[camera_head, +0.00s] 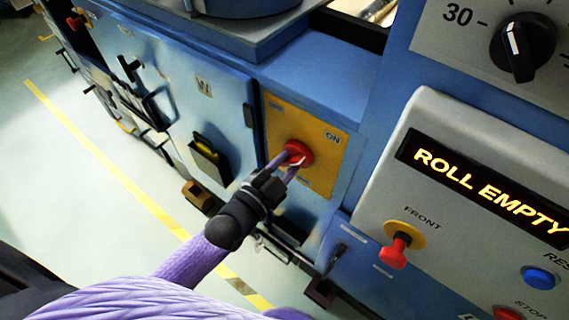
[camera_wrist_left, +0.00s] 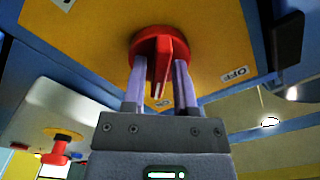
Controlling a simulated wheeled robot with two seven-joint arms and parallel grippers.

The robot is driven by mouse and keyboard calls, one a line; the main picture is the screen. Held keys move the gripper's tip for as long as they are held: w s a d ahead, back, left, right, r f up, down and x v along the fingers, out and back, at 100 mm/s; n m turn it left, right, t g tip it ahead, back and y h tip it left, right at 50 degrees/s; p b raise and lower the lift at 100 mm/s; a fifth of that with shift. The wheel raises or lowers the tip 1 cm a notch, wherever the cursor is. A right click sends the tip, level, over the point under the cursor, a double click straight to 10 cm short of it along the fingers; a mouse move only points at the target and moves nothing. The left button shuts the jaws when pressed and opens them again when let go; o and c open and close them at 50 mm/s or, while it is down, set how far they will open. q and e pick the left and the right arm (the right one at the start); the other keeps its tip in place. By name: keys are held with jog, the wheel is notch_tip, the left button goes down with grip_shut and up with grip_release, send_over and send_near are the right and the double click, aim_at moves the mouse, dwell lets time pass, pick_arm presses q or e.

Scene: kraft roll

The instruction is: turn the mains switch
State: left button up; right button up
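The mains switch is a round red knob (camera_head: 299,151) with a raised grip bar, on a yellow plate (camera_head: 323,171) on the blue cabinet. The plate carries an ON label (camera_head: 333,138) at its right in the head view. A gap shows beside the bar, so the fingers look open. My right gripper is out of view.
A blue cabinet door (camera_head: 185,85) with a handle is left of the plate.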

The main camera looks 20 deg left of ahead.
pick_arm(q)
grip_shut()
jog(key=shift+n, duration=0.3)
jog(key=n+p, duration=0.1)
jog(key=n, duration=0.2)
jog(key=n+p, duration=0.1)
jog(key=n, duration=0.2)
jog(key=shift+d+n, duration=0.15)
jog(key=shift+n, duration=0.25)
jog(key=n, duration=1)
jog(key=shift+s+d+p, duration=0.15)
jog(key=shift+d+p, duration=0.05)
jog(key=shift+p, duration=0.2)
jog(key=shift+n, duration=0.4)
